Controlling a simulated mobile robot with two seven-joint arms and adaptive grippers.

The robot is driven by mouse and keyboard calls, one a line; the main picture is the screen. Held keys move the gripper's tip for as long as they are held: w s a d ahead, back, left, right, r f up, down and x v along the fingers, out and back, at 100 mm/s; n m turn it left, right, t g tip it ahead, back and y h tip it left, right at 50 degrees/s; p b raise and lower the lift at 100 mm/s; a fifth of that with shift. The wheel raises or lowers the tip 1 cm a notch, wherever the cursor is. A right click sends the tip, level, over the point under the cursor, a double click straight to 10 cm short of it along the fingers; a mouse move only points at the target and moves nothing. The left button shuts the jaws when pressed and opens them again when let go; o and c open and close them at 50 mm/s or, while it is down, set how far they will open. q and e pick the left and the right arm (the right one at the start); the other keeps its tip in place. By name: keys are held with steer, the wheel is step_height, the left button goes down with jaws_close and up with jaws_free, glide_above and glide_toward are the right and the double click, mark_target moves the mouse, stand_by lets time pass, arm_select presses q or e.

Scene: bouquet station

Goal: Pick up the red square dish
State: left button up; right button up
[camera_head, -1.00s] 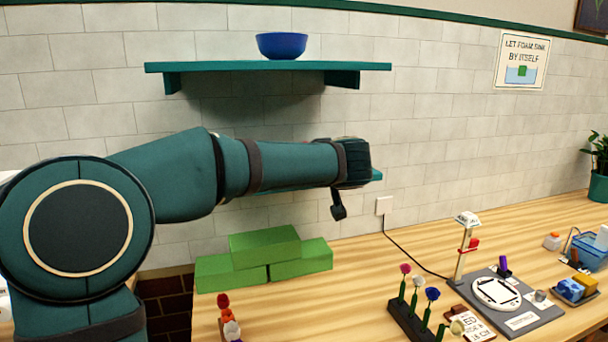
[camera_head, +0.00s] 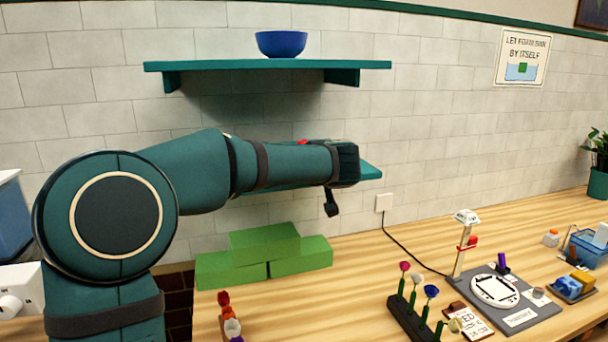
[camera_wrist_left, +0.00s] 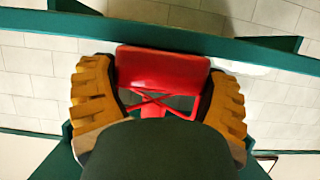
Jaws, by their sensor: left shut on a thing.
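The red square dish (camera_wrist_left: 160,66) is between the two orange-padded fingers of my left gripper (camera_wrist_left: 160,82) in the left wrist view. The fingers are shut on it from both sides. Crossed red bars show below its flat face. In the head view, a small red patch (camera_head: 302,141), probably the dish, shows just above my left forearm, and the arm hides the rest. My right gripper is not in view.
A blue bowl (camera_head: 281,44) stands on the upper teal shelf (camera_head: 220,66), above my arm. Green blocks (camera_head: 265,244) are stacked on the wooden counter below. Flowers in a dark rack (camera_head: 408,318) and a scale (camera_head: 495,290) stand to the right.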

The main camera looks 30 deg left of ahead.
arm_select(q)
steer(key=shift+r, duration=0.1)
step_height(320, 180, up, 10)
steer(key=shift+p, duration=0.45)
